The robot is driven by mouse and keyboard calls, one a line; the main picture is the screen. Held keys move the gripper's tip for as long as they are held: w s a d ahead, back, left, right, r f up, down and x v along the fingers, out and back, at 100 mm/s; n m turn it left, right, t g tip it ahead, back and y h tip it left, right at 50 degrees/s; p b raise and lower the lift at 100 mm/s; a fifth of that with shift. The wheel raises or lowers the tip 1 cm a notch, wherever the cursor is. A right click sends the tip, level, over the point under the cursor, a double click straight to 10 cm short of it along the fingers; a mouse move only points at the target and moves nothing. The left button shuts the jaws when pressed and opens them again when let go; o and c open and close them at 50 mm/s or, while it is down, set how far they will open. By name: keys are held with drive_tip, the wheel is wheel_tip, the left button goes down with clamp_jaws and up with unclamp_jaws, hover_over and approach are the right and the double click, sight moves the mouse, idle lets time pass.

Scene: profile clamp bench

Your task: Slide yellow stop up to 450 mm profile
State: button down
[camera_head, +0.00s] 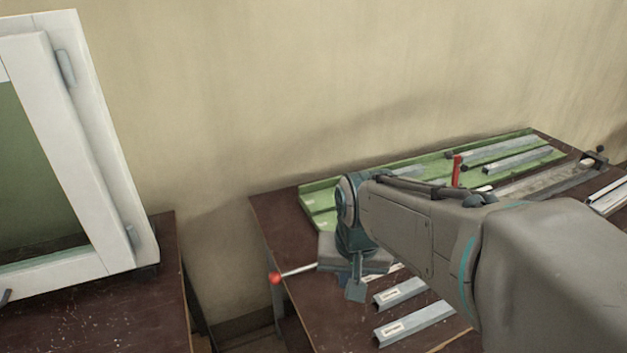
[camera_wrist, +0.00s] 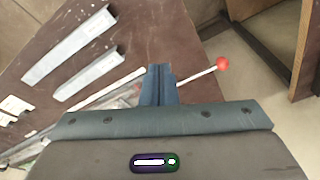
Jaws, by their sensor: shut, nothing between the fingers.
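My gripper (camera_head: 356,289) is shut and empty above the near left part of the bench (camera_head: 268,212). Its closed fingers (camera_wrist: 158,82) also show in the wrist view. Two metal profiles with pale labels, one nearer the wall (camera_head: 400,293) and one nearer me (camera_head: 413,325), lie below and right of the gripper. They also show in the wrist view, as an upper profile (camera_wrist: 70,47) and a lower one (camera_wrist: 90,74). I cannot read which is 450 mm. I see no yellow stop in either view; my arm hides the middle of the bench.
A rod with a red knob (camera_head: 274,278) sticks out beyond the bench's left edge, close to the gripper. A green tray (camera_head: 318,191) with several profiles lies along the wall. A white window frame (camera_head: 75,150) stands left.

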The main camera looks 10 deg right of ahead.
drive_tip(key=w+d+m+g+p, duration=0.25)
drive_tip(key=w+m+p, duration=0.45)
drive_tip(key=w+m, duration=0.9)
drive_tip(key=shift+w+d+f+n+b, duration=0.1)
drive_tip(key=shift+w+f+n+b, duration=0.45)
drive_tip(key=shift+f+b, duration=0.55)
drive_tip(key=shift+w+d+f+n+b, duration=0.1)
drive_tip(key=shift+w+f+n+b, duration=0.55)
drive_tip(key=shift+f, duration=0.75)
drive_tip(key=shift+w+f+n+b, duration=0.4)
drive_tip(key=shift+f+b, duration=0.7)
drive_tip(key=shift+f, duration=0.15)
drive_tip(key=w+d+p, duration=0.1)
drive_tip(key=w+d, duration=0.1)
drive_tip(key=d, duration=0.9)
drive_tip(key=shift+w+d, duration=0.15)
drive_tip(key=shift+d, duration=0.05)
drive_tip(key=shift+a+r, duration=0.1)
wheel_tip(320, 180, up, 7)
drive_tip(key=a+p, duration=0.1)
drive_tip(key=p, duration=0.4)
drive_tip(key=shift+a, duration=0.2)
drive_tip(key=shift+s, duration=0.2)
